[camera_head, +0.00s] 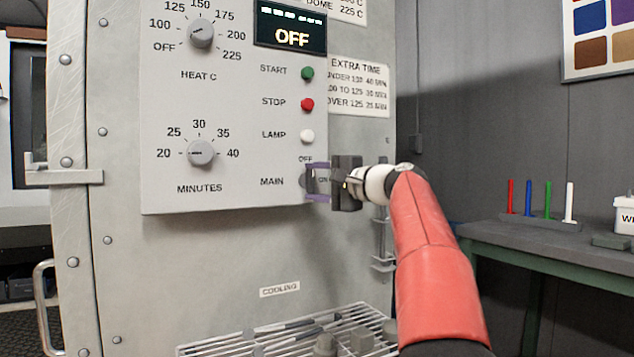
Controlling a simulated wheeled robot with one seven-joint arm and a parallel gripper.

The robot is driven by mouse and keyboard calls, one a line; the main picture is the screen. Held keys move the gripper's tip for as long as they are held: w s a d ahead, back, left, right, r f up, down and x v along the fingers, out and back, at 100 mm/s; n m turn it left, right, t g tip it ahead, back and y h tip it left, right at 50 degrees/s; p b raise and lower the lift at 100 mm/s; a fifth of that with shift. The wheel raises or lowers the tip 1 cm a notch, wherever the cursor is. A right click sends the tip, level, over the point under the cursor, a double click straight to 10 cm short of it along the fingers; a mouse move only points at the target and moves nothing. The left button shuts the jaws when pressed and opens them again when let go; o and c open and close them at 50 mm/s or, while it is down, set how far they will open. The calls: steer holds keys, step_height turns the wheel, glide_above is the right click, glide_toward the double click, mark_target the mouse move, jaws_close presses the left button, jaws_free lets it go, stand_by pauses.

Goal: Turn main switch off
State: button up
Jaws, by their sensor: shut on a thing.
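The control panel (240,120) is a light grey box on the oven front. The main switch (309,181) is at its lower right, beside the label MAIN, with OFF printed above it and ON to its right. My gripper (318,181) reaches in from the right, its purple-edged fingers around the switch knob and shut on it. The fingers hide much of the knob, so I cannot tell exactly where it points. The display (291,37) at the top reads OFF.
Above the switch are the green START (307,73), red STOP (307,104) and white LAMP (307,135) buttons. Heat (201,34) and minutes (201,152) dials are to the left. A wire rack (225,349) with grey parts is below. A bench (540,238) stands at right.

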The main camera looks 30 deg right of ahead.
steer(key=shift+f, duration=0.1)
steer(key=o, duration=1)
steer(key=b+v, duration=0.1)
steer(key=v, duration=0.6)
steer(key=shift+s+d, duration=0.15)
steer(key=shift+s, duration=0.2)
